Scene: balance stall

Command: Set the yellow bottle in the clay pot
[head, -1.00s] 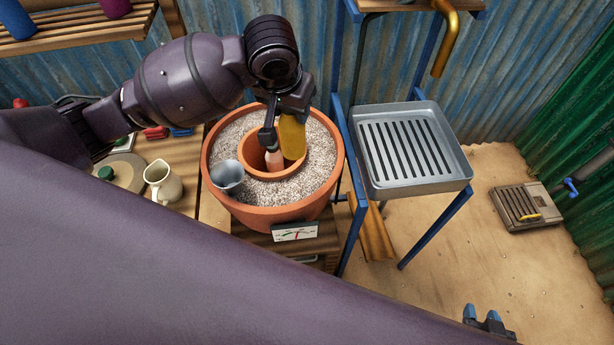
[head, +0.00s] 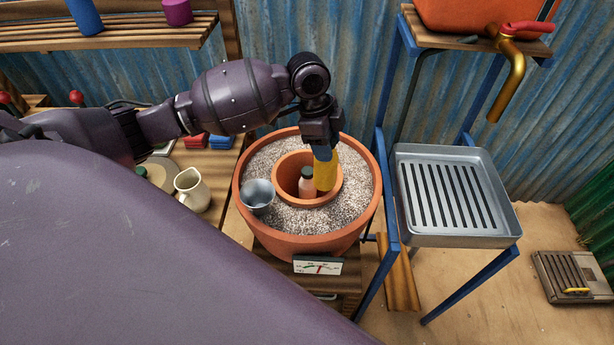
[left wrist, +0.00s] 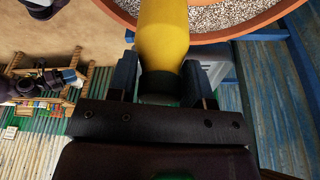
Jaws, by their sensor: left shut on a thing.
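The yellow bottle (head: 325,174) is held upright by my left gripper (head: 322,152), shut on its upper end. The bottle also fills the top of the left wrist view (left wrist: 163,35), between the fingers. In the head view its lower end overlaps the right side of the opening of the small clay pot (head: 295,200). I cannot tell if it touches the pot's floor. This small pot sits in gravel inside a larger clay pot (head: 300,243). A pink bottle with a dark green cap (head: 306,184) stands in the small pot, left of the yellow one. My right gripper does not show clearly.
A grey metal cup (head: 258,198) sits on the gravel at the left. A dial plate (head: 317,266) is below the large pot's front. A slotted metal tray (head: 455,225) on a blue stand is to the right, under a brass tap (head: 512,75). A cream jug (head: 190,188) stands left.

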